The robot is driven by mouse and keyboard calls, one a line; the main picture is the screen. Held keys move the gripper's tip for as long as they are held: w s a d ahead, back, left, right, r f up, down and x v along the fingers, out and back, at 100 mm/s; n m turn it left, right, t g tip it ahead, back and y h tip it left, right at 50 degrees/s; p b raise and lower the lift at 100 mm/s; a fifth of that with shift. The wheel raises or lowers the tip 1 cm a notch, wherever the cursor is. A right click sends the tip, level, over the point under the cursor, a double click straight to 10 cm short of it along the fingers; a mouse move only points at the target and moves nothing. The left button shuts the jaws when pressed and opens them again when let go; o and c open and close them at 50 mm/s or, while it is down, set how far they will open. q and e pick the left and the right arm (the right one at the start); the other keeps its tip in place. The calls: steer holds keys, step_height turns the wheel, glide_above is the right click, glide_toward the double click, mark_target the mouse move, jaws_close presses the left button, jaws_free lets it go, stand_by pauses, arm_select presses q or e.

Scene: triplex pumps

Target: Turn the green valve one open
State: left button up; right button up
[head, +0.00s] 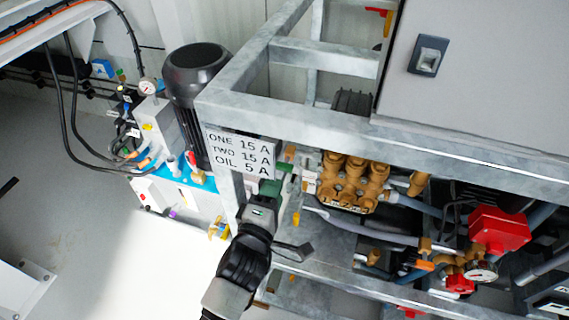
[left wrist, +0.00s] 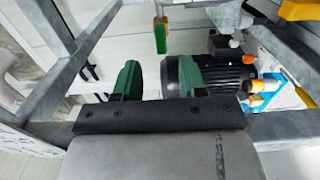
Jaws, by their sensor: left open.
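The green valve handle (left wrist: 160,40) shows in the left wrist view as a small upright green piece with an orange edge, beyond the fingertips. My left gripper (left wrist: 159,78) is open, with its two green fingers apart and nothing between them. The handle is in line with the gap but apart from the fingers. In the head view my left gripper (head: 273,184) is at the frame post, just below the label plate (head: 240,153). Green parts overlap there, so I cannot clearly tell handle from fingers. My right gripper is not in view.
A galvanized frame (head: 245,110) surrounds the spot. A brass pump head (head: 350,180), a red box (head: 498,228) and hoses are to the right. A dark motor (head: 195,70) stands behind to the left. A grey cabinet (head: 480,80) is at upper right.

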mark_target(283, 170)
arm_select(q)
steer(key=x, duration=0.6)
steer(key=shift+w, duration=0.25)
steer(key=shift+x, duration=0.85)
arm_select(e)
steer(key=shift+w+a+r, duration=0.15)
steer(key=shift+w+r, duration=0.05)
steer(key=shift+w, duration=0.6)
arm_select(q)
steer(key=shift+f, duration=0.1)
jaws_close()
